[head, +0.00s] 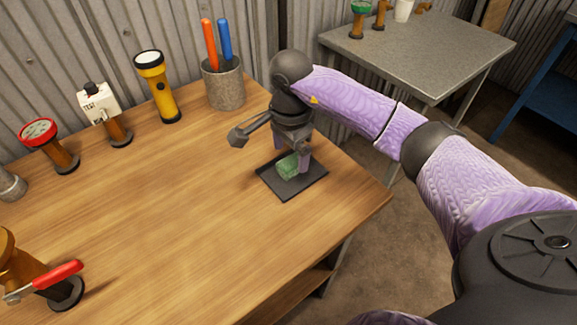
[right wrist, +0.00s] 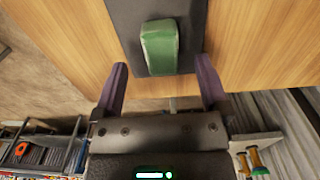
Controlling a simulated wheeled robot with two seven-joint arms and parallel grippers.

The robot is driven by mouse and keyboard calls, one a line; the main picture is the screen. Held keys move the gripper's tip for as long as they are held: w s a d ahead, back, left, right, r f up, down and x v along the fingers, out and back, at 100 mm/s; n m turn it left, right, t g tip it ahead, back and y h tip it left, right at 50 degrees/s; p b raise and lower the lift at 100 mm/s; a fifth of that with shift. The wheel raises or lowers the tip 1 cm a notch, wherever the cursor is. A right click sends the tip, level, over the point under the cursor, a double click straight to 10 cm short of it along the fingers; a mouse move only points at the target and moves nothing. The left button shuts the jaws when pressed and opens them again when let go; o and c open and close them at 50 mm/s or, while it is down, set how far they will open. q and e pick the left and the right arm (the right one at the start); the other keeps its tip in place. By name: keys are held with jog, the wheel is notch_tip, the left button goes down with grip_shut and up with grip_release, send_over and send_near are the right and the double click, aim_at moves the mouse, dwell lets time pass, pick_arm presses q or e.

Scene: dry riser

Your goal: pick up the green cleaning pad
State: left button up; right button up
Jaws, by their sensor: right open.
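The green cleaning pad (head: 288,166) lies on a dark flat tray (head: 292,190) near the right edge of the wooden table. My right gripper (head: 291,158) points down over the pad, its purple fingers apart and partly hiding it. In the right wrist view the pad (right wrist: 160,47) lies on the dark tray (right wrist: 119,15), centred between the two open fingers and just ahead of their tips. I see no grip on the pad; whether a finger touches it I cannot tell. My left gripper is not in view.
A grey table (head: 420,50) stands behind. The table's middle is clear.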

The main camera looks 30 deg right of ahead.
aim_at(290, 161)
notch_tip(290, 161, down, 4)
jog(key=shift+d+r+b, duration=0.1)
jog(key=shift+b, duration=0.5)
jog(key=shift+w, duration=0.1)
jog(key=shift+r, duration=0.1)
jog(key=c, duration=0.4)
grip_shut()
jog(key=shift+r, duration=0.35)
notch_tip(290, 161, up, 9)
jog(key=p, duration=0.3)
jog(key=shift+p, duration=0.4)
jog(key=shift+r, duration=0.2)
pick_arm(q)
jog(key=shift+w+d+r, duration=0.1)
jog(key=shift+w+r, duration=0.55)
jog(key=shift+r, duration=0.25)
